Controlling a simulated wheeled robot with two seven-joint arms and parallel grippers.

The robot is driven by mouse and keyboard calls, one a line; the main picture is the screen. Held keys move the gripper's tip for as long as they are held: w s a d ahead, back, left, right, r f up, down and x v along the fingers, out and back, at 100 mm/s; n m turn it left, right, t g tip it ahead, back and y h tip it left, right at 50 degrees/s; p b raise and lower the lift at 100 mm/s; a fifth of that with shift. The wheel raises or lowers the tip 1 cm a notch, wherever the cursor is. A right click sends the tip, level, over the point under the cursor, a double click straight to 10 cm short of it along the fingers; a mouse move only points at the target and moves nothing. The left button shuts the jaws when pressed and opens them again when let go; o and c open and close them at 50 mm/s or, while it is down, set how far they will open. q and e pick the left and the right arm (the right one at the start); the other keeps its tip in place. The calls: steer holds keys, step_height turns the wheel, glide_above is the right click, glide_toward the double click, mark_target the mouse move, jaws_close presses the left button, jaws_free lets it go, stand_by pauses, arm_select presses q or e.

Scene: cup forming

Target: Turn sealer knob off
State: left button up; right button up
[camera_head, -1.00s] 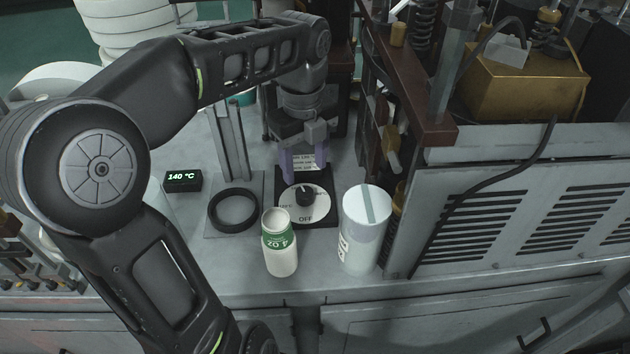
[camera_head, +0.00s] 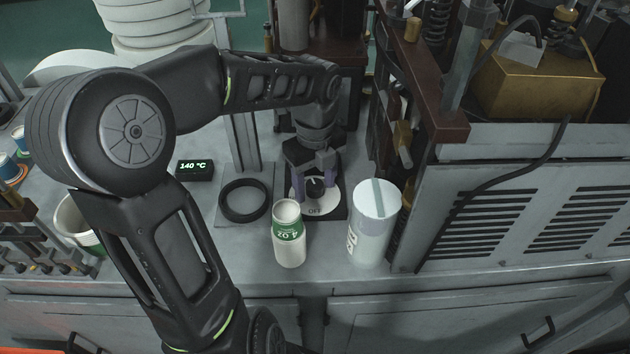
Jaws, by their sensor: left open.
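The sealer knob (camera_head: 316,188) is a small black dial on a round white plate (camera_head: 300,203) with "OFF" printed at its near edge. The plate sits on a dark base. My left gripper (camera_head: 314,190) points down over the knob, with its purple fingers open on either side of it. I cannot tell whether the fingers touch the knob. The gripper and fingers hide the back of the plate and part of the knob, so its pointer direction is unclear. My right gripper is not in view.
A white-and-green "4 oz" cup (camera_head: 289,235) and a larger white cylinder (camera_head: 374,225) stand close in front of the plate. A black ring (camera_head: 244,201) and a "140 °C" display (camera_head: 194,170) are to the left. Grey machinery (camera_head: 520,215) is at right.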

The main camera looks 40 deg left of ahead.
arm_select(q)
jaws_close()
stand_by(0.6)
